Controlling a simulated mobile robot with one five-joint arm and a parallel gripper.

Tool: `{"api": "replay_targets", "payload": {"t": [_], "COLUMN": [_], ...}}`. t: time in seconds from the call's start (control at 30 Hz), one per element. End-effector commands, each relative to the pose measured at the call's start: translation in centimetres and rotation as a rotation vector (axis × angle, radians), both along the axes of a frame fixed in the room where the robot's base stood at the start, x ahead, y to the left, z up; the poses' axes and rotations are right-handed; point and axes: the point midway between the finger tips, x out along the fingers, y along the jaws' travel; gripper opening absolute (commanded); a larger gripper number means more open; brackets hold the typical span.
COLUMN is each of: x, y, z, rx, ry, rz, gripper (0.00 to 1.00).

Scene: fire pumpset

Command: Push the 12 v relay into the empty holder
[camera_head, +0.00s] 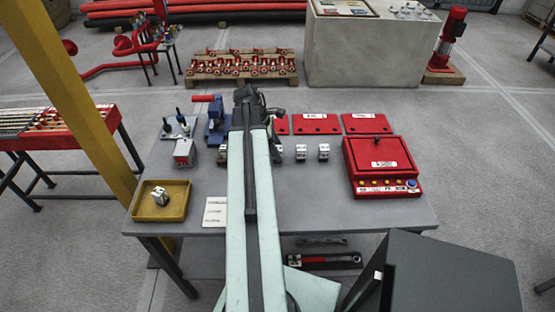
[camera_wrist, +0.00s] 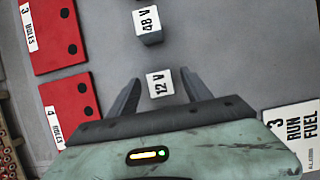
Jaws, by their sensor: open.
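The 12 V relay (camera_wrist: 160,84) shows in the wrist view as a small block with a white "12 V" label. My gripper (camera_wrist: 161,77) is open, with one finger on each side of the relay and visible gaps beside the label. How high the fingertips are above the table is hard to tell. In the head view my arm covers the gripper and this part of the table. I cannot make out the empty holder in either view.
A 48 V block (camera_wrist: 149,25) stands beyond the relay. Red plates (camera_wrist: 60,38) lie at left in the wrist view, a white card (camera_wrist: 293,136) at right. On the table (camera_head: 310,200) are a yellow tray (camera_head: 146,212), a blue vise (camera_head: 215,125) and a red box (camera_head: 381,155).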

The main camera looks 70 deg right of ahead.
Motion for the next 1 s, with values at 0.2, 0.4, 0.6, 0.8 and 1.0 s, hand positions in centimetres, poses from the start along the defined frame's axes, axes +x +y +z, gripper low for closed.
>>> {"api": "replay_targets", "payload": {"t": [0.2,0.4,0.6,0.8,1.0], "x": [-0.1,-0.1,-0.1,0.0,0.0], "y": [0.0,0.0,0.0,0.0,0.0], "z": [-0.2,-0.2,-0.2,0.7,4.1], "rx": [-0.001,-0.001,-0.001,-0.001,-0.001], "ry": [0.0,0.0,0.0,0.0,0.0], "rz": [0.0,0.001,0.001,0.001,0.001], "gripper": [0.57,0.04,0.0,0.0,0.0]}}
